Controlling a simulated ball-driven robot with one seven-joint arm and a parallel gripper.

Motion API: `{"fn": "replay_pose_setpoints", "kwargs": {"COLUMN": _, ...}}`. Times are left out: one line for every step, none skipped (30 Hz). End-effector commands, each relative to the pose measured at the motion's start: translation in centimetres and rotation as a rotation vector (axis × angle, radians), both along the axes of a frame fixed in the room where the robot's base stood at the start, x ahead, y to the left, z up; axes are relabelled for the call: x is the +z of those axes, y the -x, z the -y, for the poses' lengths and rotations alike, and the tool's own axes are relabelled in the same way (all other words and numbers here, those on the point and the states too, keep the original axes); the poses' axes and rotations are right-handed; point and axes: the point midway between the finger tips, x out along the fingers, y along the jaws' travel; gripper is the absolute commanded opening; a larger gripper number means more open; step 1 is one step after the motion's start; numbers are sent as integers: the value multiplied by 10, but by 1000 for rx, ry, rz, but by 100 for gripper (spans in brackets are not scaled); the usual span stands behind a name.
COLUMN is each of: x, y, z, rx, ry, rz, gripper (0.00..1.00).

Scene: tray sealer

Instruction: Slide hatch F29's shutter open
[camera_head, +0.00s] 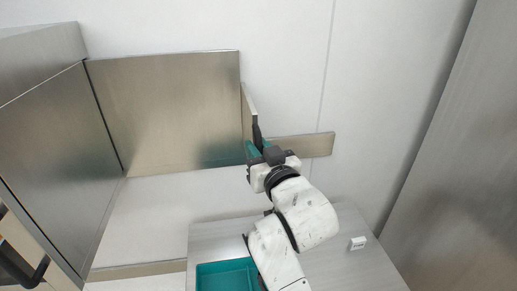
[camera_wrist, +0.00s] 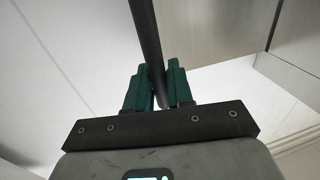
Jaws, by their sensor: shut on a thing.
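A brushed-metal panel (camera_head: 165,110), which looks like the hatch's shutter, stands upright against the white wall in the head view. I can read no F29 label. A narrow metal strip (camera_head: 247,108) lies along its right side, with a dark upright handle (camera_head: 257,132) there. My gripper (camera_head: 258,150) is at the lower end of this handle. In the wrist view its green fingers (camera_wrist: 155,88) are shut on the dark handle bar (camera_wrist: 147,40), which runs up between them.
A metal rail (camera_head: 315,145) runs right from behind my gripper along the wall. Below are a grey worktop (camera_head: 325,255), a teal tray (camera_head: 225,276) and a small white block (camera_head: 357,243). Metal cabinets (camera_head: 60,150) stand left; a large metal surface (camera_head: 460,160) bounds the right.

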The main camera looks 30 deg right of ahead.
Motion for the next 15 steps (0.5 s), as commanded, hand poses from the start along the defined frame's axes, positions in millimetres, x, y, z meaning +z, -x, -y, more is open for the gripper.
{"fn": "replay_pose_setpoints", "kwargs": {"x": 0, "y": 0, "z": 1, "rx": -2, "ry": 0, "rz": 0, "gripper": 0}}
{"fn": "replay_pose_setpoints", "kwargs": {"x": 0, "y": 0, "z": 1, "rx": -2, "ry": 0, "rz": 0, "gripper": 0}}
{"fn": "replay_pose_setpoints", "kwargs": {"x": 0, "y": 0, "z": 1, "rx": -2, "ry": 0, "rz": 0, "gripper": 0}}
{"fn": "replay_pose_setpoints", "kwargs": {"x": 0, "y": 0, "z": 1, "rx": -2, "ry": 0, "rz": 0, "gripper": 0}}
{"fn": "replay_pose_setpoints", "kwargs": {"x": 0, "y": 0, "z": 1, "rx": -2, "ry": 0, "rz": 0, "gripper": 0}}
{"fn": "replay_pose_setpoints", "kwargs": {"x": 0, "y": 0, "z": 1, "rx": -2, "ry": 0, "rz": 0, "gripper": 25}}
{"fn": "replay_pose_setpoints", "kwargs": {"x": 0, "y": 0, "z": 1, "rx": -2, "ry": 0, "rz": 0, "gripper": 28}}
{"fn": "replay_pose_setpoints", "kwargs": {"x": 0, "y": 0, "z": 1, "rx": -1, "ry": 0, "rz": 0, "gripper": 31}}
{"fn": "replay_pose_setpoints", "kwargs": {"x": 0, "y": 0, "z": 1, "rx": -1, "ry": 0, "rz": 0, "gripper": 35}}
{"fn": "replay_pose_setpoints", "kwargs": {"x": 0, "y": 0, "z": 0, "rx": -1, "ry": 0, "rz": 0, "gripper": 38}}
{"fn": "replay_pose_setpoints", "kwargs": {"x": 0, "y": 0, "z": 0, "rx": -1, "ry": 0, "rz": 0, "gripper": 39}}
{"fn": "replay_pose_setpoints", "kwargs": {"x": 0, "y": 0, "z": 0, "rx": -1, "ry": 0, "rz": 0, "gripper": 39}}
{"fn": "replay_pose_setpoints", "kwargs": {"x": 0, "y": 0, "z": 0, "rx": -1, "ry": 0, "rz": 0, "gripper": 39}}
{"fn": "replay_pose_setpoints", "kwargs": {"x": 0, "y": 0, "z": 0, "rx": -1, "ry": 0, "rz": 0, "gripper": 39}}
{"fn": "replay_pose_setpoints", "kwargs": {"x": 0, "y": 0, "z": 0, "rx": -1, "ry": 0, "rz": 0, "gripper": 39}}
